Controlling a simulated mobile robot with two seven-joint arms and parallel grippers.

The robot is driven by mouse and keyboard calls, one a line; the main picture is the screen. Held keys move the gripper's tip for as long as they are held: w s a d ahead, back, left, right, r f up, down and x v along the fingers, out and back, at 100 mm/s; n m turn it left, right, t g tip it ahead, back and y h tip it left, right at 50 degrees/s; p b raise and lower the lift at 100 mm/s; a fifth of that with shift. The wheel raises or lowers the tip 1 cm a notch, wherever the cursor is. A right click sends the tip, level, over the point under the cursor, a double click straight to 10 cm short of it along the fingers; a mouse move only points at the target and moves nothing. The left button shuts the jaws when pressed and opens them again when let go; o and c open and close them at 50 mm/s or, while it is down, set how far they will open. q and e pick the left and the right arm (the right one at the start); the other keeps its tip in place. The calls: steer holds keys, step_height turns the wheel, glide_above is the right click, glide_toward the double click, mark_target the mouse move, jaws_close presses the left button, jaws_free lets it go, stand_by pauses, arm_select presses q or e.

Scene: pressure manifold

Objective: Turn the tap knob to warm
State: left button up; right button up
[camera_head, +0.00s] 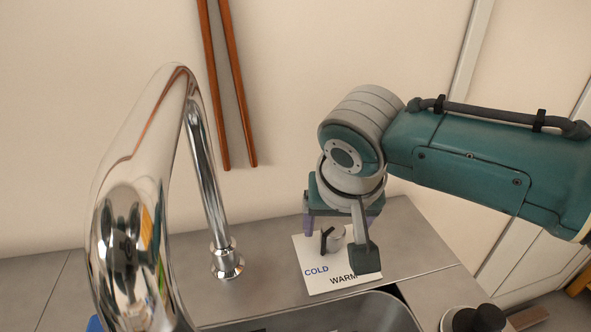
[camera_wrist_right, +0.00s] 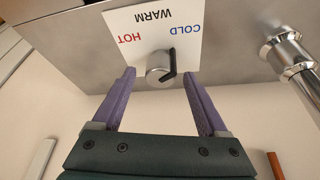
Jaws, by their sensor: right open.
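The tap knob (camera_head: 336,241) is a small grey cylinder with a black pointer, on a white card (camera_head: 311,248) with COLD and WARM readable in the head view. In the right wrist view the knob (camera_wrist_right: 159,66) sits below the words HOT, WARM and COLD, and its black pointer (camera_wrist_right: 172,64) is on the COLD side. My right gripper (camera_head: 338,246) is over the card, pointing down. Its purple fingers are open, one on each side of the knob, with gaps visible in the wrist view. The HOT label is hidden in the head view. My left gripper is not seen.
A tall chrome faucet (camera_head: 205,170) arches up at the left, its base on the grey counter (camera_head: 275,255). A metal sink (camera_head: 370,312) lies in front of the card. Two brown sticks (camera_head: 240,90) stand against the wall behind.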

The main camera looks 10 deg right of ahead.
steer(key=shift+c, duration=0.2)
jaws_close()
stand_by(0.5)
